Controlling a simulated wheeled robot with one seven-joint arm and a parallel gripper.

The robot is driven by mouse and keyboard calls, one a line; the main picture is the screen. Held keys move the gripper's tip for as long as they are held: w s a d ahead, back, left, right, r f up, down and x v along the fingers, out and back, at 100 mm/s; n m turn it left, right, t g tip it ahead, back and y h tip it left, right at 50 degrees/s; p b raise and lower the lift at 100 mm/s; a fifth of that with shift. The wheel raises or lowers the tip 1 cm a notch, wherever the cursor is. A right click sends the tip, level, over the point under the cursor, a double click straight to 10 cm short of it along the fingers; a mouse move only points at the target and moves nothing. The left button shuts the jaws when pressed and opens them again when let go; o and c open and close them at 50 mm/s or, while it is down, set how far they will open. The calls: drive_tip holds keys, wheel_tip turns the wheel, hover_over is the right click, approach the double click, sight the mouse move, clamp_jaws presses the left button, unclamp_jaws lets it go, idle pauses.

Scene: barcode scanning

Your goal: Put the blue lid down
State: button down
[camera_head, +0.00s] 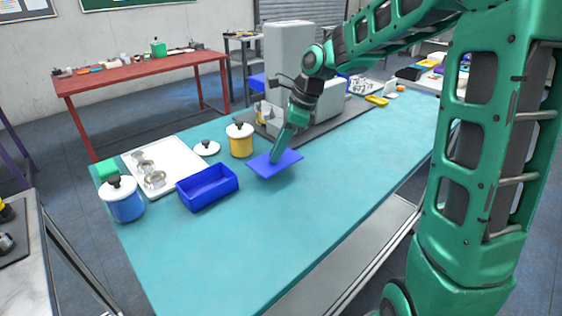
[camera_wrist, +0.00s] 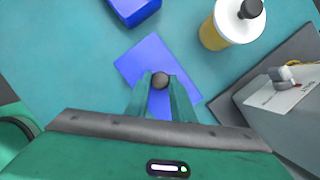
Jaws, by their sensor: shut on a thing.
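The blue lid (camera_head: 265,168) is a flat blue square with a dark round knob. My gripper (camera_head: 275,157) is shut on the lid's knob. In the wrist view the gripper (camera_wrist: 161,84) shows its two green fingers on either side of the knob, with the blue lid (camera_wrist: 145,58) beneath it. In the head view the lid lies level, at or just above the teal table (camera_head: 270,230); I cannot tell if it touches. The open blue box (camera_head: 208,203) stands apart to the left of the lid.
A yellow canister (camera_head: 240,146) with a white lid stands behind and left of the blue lid. A loose white lid (camera_head: 206,149), a white tray (camera_head: 182,170) with glass items and a blue canister (camera_head: 126,208) stand further left. A grey machine (camera_head: 289,60) stands behind. The front table is clear.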

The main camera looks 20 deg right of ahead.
sight(281, 159)
drive_tip(key=shift+w+d+f, duration=0.1)
drive_tip(key=shift+d+f, duration=0.15)
drive_tip(key=shift+f, duration=0.1)
wheel_tip(281, 159, down, 4)
drive_tip(key=shift+r, duration=0.15)
drive_tip(key=c, duration=1.5)
unclamp_jaws()
